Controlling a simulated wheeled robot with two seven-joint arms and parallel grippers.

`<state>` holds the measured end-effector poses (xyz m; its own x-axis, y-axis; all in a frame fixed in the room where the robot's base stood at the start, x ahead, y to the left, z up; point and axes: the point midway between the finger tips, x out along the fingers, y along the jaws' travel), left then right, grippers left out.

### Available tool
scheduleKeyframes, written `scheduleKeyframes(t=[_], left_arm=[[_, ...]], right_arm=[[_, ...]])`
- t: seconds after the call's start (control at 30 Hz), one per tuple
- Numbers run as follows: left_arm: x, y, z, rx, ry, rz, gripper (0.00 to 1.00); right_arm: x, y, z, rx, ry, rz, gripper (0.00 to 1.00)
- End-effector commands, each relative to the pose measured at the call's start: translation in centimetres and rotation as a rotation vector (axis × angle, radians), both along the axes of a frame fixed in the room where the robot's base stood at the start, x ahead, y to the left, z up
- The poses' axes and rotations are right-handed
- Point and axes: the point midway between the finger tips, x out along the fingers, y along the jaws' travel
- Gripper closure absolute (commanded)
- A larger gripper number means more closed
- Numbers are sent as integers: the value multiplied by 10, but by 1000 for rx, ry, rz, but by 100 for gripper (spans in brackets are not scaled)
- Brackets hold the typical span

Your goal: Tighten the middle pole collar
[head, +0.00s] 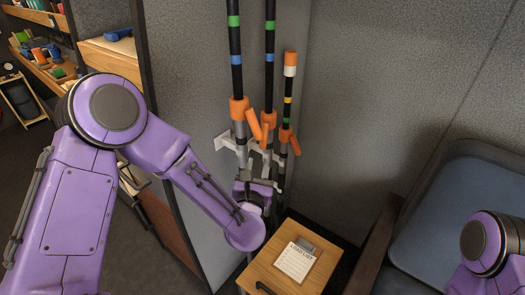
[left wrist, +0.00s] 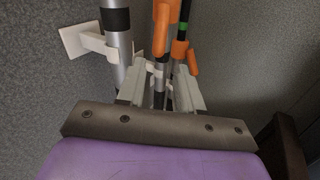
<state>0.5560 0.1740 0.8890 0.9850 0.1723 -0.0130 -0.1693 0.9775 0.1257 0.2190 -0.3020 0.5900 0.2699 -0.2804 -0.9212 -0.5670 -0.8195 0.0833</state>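Three poles stand side by side by the grey wall. The middle pole (head: 269,60) is black with a green and a blue band. Its orange collar (head: 268,118) has an orange lever hanging down, which also shows in the left wrist view (left wrist: 160,32). My left gripper (head: 260,181) is below the collars, in front of the lower poles. In the left wrist view its two fingers (left wrist: 160,92) stand apart, with the lower middle pole seen between them. I cannot tell whether they touch it. My right gripper is out of view; only part of that arm shows.
The left pole (head: 236,60) and the shorter right pole (head: 288,105) stand close on either side, each with an orange collar and lever. White wall brackets (head: 225,141) hold poles. A small wooden cabinet (head: 265,270) with a clipboard (head: 297,260) stands below; a blue chair (head: 440,215) is right.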

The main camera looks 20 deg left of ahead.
Motion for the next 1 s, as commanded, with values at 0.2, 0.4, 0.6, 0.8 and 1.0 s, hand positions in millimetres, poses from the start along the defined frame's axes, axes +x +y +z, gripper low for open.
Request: scheduleKeyframes(t=[0.2,0.4,0.6,0.8,1.0], left_arm=[[28,6,9,-44,-26,8,64],[73,13,8,-41,-23,7,64],[100,18,6,-39,-21,5,64],[105,19,5,-38,-19,4,64],[105,18,5,-38,-19,4,94]], right_arm=[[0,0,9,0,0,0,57],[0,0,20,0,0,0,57],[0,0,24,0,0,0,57],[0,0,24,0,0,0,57],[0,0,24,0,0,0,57]])
